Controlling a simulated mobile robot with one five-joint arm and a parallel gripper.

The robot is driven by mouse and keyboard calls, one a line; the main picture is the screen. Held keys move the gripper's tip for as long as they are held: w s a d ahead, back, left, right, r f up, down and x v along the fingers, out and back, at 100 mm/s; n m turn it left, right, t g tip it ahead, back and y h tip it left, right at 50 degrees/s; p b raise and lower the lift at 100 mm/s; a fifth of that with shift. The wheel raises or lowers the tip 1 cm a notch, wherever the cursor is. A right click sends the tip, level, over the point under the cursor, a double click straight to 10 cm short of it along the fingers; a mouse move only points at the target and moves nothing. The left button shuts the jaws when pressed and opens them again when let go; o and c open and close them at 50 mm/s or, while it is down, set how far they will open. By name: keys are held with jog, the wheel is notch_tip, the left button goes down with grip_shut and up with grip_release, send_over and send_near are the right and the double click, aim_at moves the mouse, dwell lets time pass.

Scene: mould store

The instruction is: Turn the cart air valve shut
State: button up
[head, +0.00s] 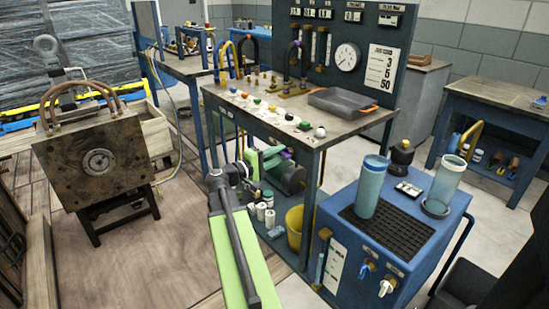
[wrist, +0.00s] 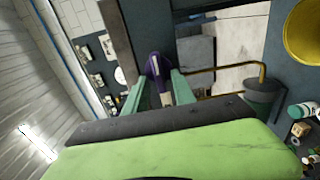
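The blue cart (head: 328,250) stands at the lower right of the head view. Its front has a dark knob (head: 364,270) and a white lever-like handle (head: 387,287); I cannot tell for sure which is the air valve. My gripper (wrist: 158,78) is below the workbench, left of the cart and apart from it. In the wrist view its two green fingers close on the sides of a small purple object (wrist: 154,64) with a pale strip. The purple object also shows in the head view (head: 288,153). The lower part of it is hard to make out.
The workbench (head: 250,108) carries small coloured parts and a grey tray (head: 345,102). Two clear blue cylinders (head: 371,188) (head: 446,180) stand on the cart. A mould block (head: 98,160) is at left, with open floor before it.

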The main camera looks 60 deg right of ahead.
jog(key=shift+s, duration=0.1)
jog(key=shift+a, duration=0.15)
jog(key=v, duration=1.7)
